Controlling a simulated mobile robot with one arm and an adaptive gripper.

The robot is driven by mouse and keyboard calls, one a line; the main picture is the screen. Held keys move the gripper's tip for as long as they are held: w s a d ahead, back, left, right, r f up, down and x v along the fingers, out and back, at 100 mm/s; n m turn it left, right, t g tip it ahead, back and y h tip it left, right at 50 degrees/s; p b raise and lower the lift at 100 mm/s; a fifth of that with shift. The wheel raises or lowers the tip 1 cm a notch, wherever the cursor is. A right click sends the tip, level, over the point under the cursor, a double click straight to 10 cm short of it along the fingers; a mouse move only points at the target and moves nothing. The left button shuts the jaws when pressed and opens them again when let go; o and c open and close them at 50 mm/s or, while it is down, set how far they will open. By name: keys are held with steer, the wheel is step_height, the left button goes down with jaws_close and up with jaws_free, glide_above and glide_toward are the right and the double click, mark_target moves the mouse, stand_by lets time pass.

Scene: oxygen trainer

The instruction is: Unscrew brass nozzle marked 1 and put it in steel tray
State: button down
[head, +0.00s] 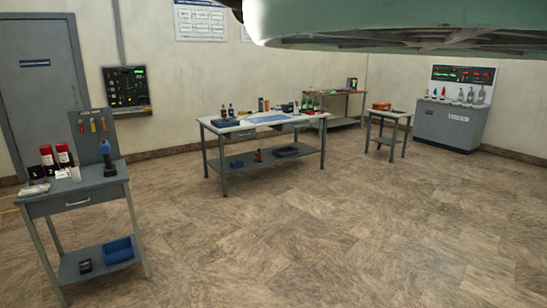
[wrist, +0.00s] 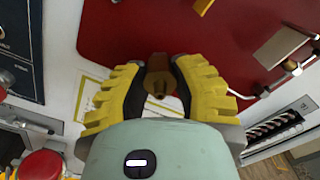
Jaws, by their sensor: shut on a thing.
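In the wrist view, my gripper (wrist: 160,74) has two yellow ribbed fingers closed on a brass nozzle (wrist: 158,88). The nozzle sits between the finger pads, in front of a red panel (wrist: 120,25). I cannot tell whether its thread is still engaged, and no number on it is readable. My gripper and the nozzle do not show in the head view. I cannot pick out the steel tray for certain in either view.
In the wrist view, a dark panel (wrist: 22,50) is at left, a red knob (wrist: 42,165) at lower left and a tan plate (wrist: 282,48) at upper right. In the head view, a workbench (head: 215,128) and a grey cart (head: 75,200) stand around open floor (head: 310,220).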

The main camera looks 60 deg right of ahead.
steer(key=shift+n+b, duration=0.4)
steer(key=shift+n, duration=0.6)
steer(key=shift+f+n+b, duration=0.3)
steer(key=shift+n+b, duration=0.4)
steer(key=shift+b, duration=0.2)
steer(key=shift+n+b, duration=0.65)
steer(key=shift+n, duration=0.25)
steer(key=shift+r, duration=0.2)
steer(key=shift+n, duration=0.3)
steer(key=shift+f+n+b, duration=0.25)
steer(key=shift+n+b, duration=0.55)
steer(key=shift+b, duration=0.3)
steer(key=shift+r+n+b, duration=0.25)
steer(key=shift+n+b, duration=0.2)
steer(key=shift+n, duration=0.35)
